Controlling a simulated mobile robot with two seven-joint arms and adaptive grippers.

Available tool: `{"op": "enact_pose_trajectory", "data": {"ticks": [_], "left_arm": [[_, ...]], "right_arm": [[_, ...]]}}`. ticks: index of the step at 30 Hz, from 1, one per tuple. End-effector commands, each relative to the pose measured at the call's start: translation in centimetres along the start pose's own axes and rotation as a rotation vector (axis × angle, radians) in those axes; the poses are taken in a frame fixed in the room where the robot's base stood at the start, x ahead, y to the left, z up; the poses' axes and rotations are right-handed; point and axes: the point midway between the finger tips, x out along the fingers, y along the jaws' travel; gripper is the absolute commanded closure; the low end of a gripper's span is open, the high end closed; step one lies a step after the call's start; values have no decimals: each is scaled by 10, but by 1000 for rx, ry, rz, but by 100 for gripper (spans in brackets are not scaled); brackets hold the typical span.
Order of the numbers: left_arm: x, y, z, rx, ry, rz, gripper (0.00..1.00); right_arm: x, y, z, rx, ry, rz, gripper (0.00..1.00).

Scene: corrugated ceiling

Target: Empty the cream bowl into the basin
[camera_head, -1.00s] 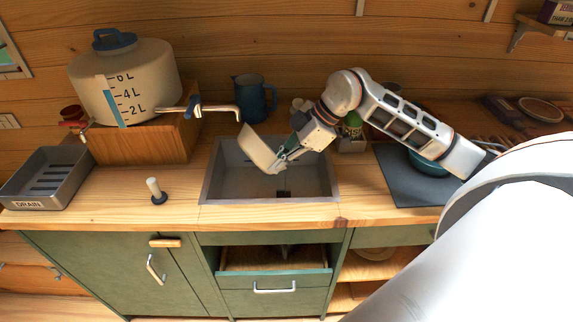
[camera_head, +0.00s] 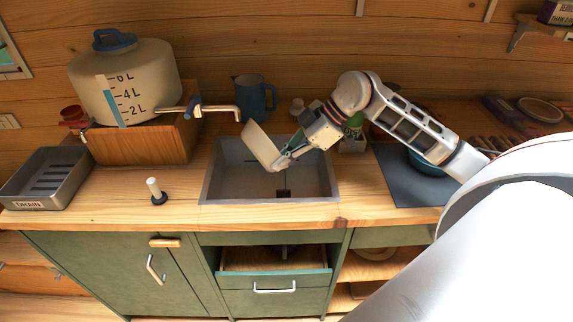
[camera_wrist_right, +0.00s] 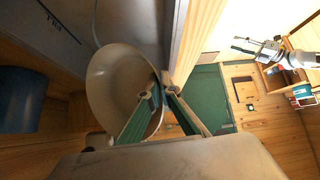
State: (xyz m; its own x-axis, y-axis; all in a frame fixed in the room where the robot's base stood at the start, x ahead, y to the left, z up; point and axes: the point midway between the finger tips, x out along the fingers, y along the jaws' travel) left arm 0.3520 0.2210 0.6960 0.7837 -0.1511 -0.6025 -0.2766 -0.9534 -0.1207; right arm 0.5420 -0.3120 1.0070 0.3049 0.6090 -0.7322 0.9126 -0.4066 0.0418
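The cream bowl (camera_head: 261,144) is tipped steeply on its side above the grey basin (camera_head: 222,182), clear of its floor. My right gripper (camera_head: 284,159) is shut on the bowl's rim, at its lower right side in the head view. In the right wrist view the bowl (camera_wrist_right: 112,78) shows its inside, with no contents visible there, and the green-padded fingers (camera_wrist_right: 157,92) pinch its rim. My left gripper (camera_wrist_right: 244,46) shows small at the upper right of that view, its fingers apart and empty. It is outside the head view.
A tap (camera_head: 215,108) from the water tank (camera_head: 125,85) reaches towards the basin's back left. A blue jug (camera_head: 252,97) stands behind the basin. A stopper (camera_head: 156,191) and drain tray (camera_head: 45,178) are on the left counter. A dark mat (camera_head: 395,180) lies right.

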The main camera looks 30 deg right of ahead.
Motion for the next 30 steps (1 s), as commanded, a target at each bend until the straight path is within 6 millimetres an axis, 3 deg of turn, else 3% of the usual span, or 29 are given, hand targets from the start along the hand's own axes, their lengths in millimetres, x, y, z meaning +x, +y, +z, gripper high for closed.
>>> {"op": "enact_pose_trajectory", "data": {"ticks": [23,30], "left_arm": [[-1,-5,3,18,-3,1,60],[0,-3,2,13,-2,1,60]], "right_arm": [[-7,2,2,24,80,-22,100],[6,-2,-5,-34,-82,24,100]]}}
